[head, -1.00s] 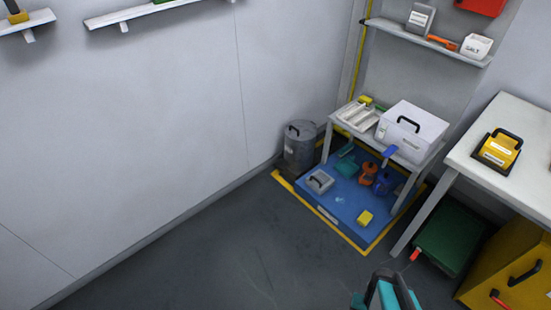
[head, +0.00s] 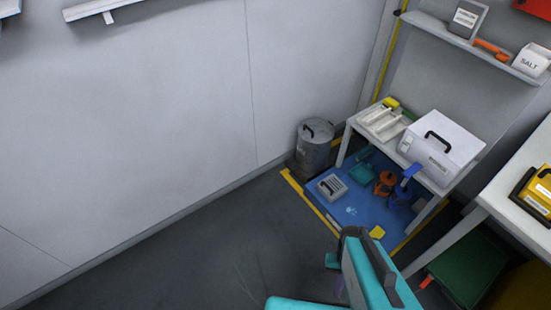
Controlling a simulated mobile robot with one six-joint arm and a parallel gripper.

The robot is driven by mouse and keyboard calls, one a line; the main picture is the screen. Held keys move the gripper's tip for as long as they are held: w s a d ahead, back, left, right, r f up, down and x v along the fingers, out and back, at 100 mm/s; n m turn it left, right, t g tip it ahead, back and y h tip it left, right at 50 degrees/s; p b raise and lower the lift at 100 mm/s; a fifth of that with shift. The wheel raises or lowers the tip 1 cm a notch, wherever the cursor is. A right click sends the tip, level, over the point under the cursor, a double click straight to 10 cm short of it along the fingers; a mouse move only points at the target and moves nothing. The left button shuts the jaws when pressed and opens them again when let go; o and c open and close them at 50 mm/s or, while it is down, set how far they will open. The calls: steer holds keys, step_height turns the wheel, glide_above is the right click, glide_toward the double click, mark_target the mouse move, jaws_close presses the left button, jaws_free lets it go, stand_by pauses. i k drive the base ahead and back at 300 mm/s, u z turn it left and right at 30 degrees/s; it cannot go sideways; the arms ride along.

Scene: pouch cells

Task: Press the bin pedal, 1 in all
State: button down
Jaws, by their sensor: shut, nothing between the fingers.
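A grey cylindrical bin (head: 314,150) with a dark handle on its lid stands on the floor in the corner, between the wall and the small white table. Its lid looks shut. A dark patch shows at the bin's base, but I cannot make out a pedal there. Teal and dark links of my arm rise from the bottom edge of the head view, well in front of the bin. I cannot pick out my gripper's fingers in this view.
A blue mat (head: 375,212) with yellow edging lies right of the bin, under the small table (head: 432,185).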

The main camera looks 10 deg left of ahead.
mark_target(293, 165)
steer(key=u, duration=0.5)
steer(key=i, duration=0.55)
steer(key=u, duration=0.75)
steer(key=i, duration=0.6)
steer(key=u, duration=0.35)
